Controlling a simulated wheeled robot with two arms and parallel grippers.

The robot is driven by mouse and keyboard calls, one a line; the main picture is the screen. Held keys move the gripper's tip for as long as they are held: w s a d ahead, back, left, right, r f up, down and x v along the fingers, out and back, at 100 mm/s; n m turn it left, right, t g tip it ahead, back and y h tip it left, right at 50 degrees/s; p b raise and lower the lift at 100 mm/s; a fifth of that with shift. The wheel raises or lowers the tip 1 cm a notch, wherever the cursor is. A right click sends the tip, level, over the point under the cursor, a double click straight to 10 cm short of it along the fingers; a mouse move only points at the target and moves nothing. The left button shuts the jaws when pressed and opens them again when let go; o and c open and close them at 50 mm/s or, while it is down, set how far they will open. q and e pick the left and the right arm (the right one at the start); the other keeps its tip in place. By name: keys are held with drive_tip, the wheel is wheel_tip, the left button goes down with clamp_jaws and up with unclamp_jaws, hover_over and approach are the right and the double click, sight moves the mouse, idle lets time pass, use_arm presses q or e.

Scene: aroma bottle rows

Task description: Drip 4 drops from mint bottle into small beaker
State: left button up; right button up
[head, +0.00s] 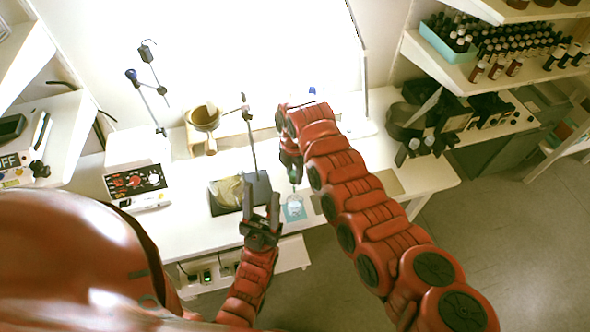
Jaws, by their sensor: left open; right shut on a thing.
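My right gripper (291,160) is shut on a small bottle with a green tint (295,176), likely the mint bottle, and holds it above the small beaker. The gripper and arm hide much of the bottle, and its tilt is hard to tell. The small clear beaker (294,208) stands on a teal mat (302,216) near the table's front edge. No falling drop is visible. My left gripper (261,205) is open and empty, pointing up just left of the beaker and apart from it.
A dark-based stand (256,186) is behind my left gripper, beside a dark tray with a pale bag (228,192). A white device with knobs (137,182) and a wooden holder with a bowl (206,118) are farther left. Shelves of dark bottles (510,40) are at upper right.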

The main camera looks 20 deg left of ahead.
drive_tip(key=shift+f, duration=0.1)
drive_tip(key=shift+w, duration=0.15)
drive_tip(key=shift+f+b, duration=1.65)
drive_tip(key=shift+f, duration=0.2)
clamp_jaws()
drive_tip(key=shift+o, duration=0.5)
unclamp_jaws()
drive_tip(key=shift+c, duration=0.5)
